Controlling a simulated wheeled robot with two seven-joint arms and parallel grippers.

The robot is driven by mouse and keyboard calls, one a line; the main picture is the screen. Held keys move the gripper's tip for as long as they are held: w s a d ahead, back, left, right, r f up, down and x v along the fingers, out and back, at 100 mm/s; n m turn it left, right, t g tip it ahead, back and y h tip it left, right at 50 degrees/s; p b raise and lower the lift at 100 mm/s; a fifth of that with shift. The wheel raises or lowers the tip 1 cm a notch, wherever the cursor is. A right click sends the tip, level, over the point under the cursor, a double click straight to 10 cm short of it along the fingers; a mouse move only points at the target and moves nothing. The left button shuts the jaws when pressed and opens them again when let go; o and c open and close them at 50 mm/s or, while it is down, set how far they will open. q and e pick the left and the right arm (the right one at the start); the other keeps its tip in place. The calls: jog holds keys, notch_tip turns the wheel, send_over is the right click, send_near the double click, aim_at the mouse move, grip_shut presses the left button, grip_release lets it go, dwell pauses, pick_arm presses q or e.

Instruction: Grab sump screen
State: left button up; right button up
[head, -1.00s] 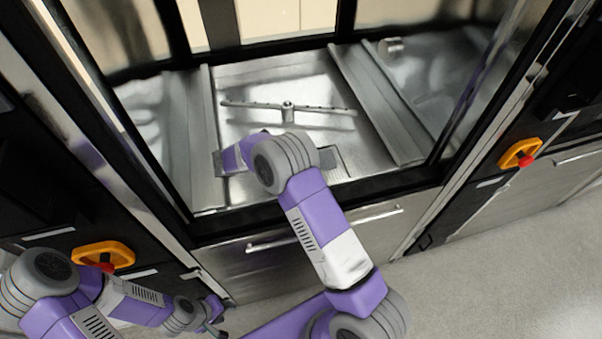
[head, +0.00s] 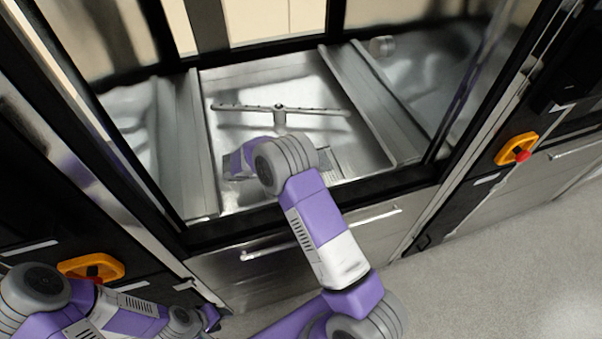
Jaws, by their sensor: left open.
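The sump screen (head: 327,165) looks like a grey perforated strip in the front floor of the washer chamber. Its middle is covered by my right arm, and a grey part also shows left of the wrist. My right arm reaches over the chamber's front edge, with its grey wrist joint right above the screen. The right gripper's fingers are hidden behind this wrist, so contact with the screen cannot be seen. My left gripper (head: 211,319) is small, low and left of centre, outside the washer. It is open and away from the screen.
A metal spray arm (head: 280,109) on a short post stands behind the screen. Raised rails (head: 372,103) run along both sides of the chamber floor. The black front sill, a drawer-like panel with a bar handle (head: 320,232) and orange switches (head: 516,148) border the opening.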

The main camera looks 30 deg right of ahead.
jog(key=shift+c, duration=0.3)
grip_shut()
jog(key=shift+r, duration=0.1)
